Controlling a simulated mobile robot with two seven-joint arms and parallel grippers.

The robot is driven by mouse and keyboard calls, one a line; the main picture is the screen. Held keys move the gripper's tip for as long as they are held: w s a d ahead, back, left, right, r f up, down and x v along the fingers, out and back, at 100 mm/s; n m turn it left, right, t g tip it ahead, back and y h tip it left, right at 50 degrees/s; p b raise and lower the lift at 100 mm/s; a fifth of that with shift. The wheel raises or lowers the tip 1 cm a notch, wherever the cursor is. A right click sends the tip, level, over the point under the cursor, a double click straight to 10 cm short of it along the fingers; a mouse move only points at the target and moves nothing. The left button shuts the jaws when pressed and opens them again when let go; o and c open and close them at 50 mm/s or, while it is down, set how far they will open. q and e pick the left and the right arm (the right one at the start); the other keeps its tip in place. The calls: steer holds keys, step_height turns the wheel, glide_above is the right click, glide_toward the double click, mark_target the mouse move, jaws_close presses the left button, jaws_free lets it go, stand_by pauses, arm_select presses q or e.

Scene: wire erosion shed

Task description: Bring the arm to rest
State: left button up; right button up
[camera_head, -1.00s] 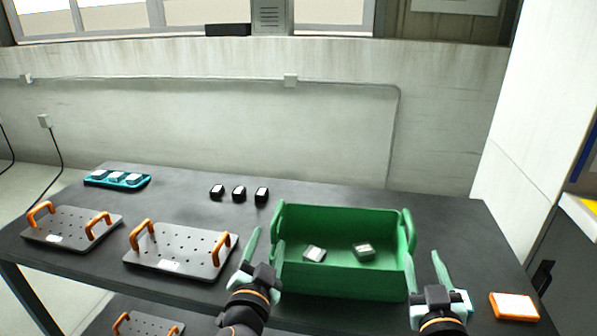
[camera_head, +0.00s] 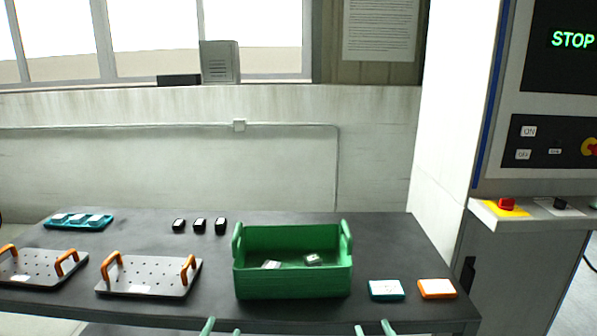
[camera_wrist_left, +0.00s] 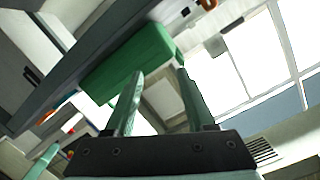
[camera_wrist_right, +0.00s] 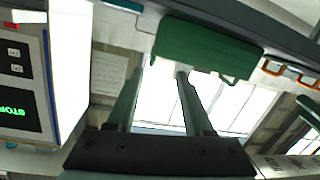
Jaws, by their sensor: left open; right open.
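My left gripper (camera_head: 221,328) shows only its green fingertips at the bottom edge of the head view, below the table's front edge. Its fingers stand apart and empty in the left wrist view (camera_wrist_left: 155,90). My right gripper (camera_head: 374,328) also shows only its fingertips at the bottom edge, in front of the green bin's right side. Its fingers are apart with nothing between them in the right wrist view (camera_wrist_right: 155,85). Both arms are otherwise out of the head view.
A green bin (camera_head: 292,283) holding two small blocks stands on the dark table (camera_head: 215,295). A teal box (camera_head: 386,290) and an orange box (camera_head: 437,289) lie to its right. Plates with orange handles (camera_head: 150,277) lie left. A machine with a STOP screen (camera_head: 570,50) stands at right.

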arm_select(q)
steer(key=s+a+f+n+g+h+p, duration=0.2)
steer(key=s+f+g, duration=0.4)
steer(key=s+f, duration=1.5)
steer(key=shift+s+f+n+g+p, duration=0.3)
steer(key=shift+s+n+p, duration=0.45)
steer(key=shift+s+n, duration=0.35)
arm_select(e)
steer(key=s+d+f+g+y, duration=0.1)
steer(key=s+f+g, duration=0.6)
steer(key=s+f, duration=1.5)
steer(key=shift+s+d+m, duration=0.4)
steer(key=shift+s+d, duration=0.1)
steer(key=shift+d, duration=0.2)
arm_select(q)
steer(key=shift+a, duration=0.1)
